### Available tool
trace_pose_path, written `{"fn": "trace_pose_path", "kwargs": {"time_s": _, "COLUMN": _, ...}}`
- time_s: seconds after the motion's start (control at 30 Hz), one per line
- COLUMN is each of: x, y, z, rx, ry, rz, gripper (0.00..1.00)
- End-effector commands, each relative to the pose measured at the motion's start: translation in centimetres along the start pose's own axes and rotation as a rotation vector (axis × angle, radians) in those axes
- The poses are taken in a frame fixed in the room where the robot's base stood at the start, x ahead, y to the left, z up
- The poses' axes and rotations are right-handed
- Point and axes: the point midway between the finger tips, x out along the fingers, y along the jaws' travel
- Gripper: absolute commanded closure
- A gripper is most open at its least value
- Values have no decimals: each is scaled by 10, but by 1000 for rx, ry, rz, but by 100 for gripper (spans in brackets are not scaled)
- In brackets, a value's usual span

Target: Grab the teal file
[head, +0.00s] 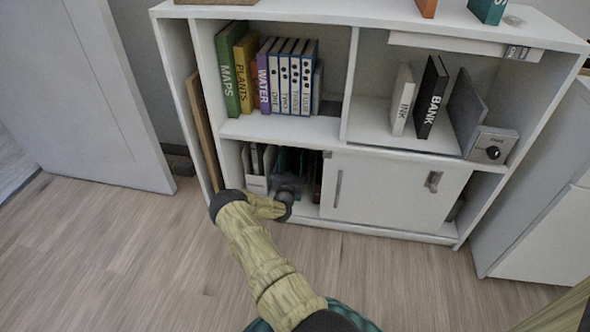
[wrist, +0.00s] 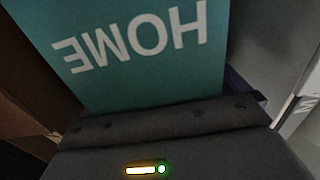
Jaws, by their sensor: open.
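The teal file, marked HOME (wrist: 150,50), fills the upper middle of the wrist view, its lettering upside down. In the head view, a dark teal item (head: 290,160) stands in the lower left compartment, partly hidden by my arm and in shadow. My gripper (head: 289,188) is at the front of that compartment. In the wrist view, the dark gripper body (wrist: 160,125) lies directly in front of the file's near edge. The gripper is open; its fingertips are not clear, and I cannot tell whether they touch the file.
White and grey binders (head: 256,168) stand left of my gripper in the compartment. A sliding door (head: 385,195) closes the right side. The shelf (head: 285,130) above holds several books. Another teal book (head: 488,10) is on top. Floor in front is clear.

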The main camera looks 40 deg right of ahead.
Motion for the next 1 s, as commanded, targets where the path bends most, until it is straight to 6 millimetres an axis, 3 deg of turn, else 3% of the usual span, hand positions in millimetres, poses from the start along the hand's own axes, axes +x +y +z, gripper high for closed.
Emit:
{"fn": "trace_pose_path", "kwargs": {"time_s": 0.43, "x": 0, "y": 0, "z": -1, "rx": 0, "ry": 0, "rz": 1, "gripper": 0}}
{"fn": "trace_pose_path", "kwargs": {"time_s": 0.47, "x": 0, "y": 0, "z": -1, "rx": 0, "ry": 0, "rz": 1, "gripper": 2}}
{"fn": "trace_pose_path", "kwargs": {"time_s": 0.7, "x": 0, "y": 0, "z": -1, "rx": 0, "ry": 0, "rz": 1, "gripper": 49}}
{"fn": "trace_pose_path", "kwargs": {"time_s": 1.0, "x": 0, "y": 0, "z": -4, "rx": 1, "ry": 2, "rz": 0, "gripper": 52}}
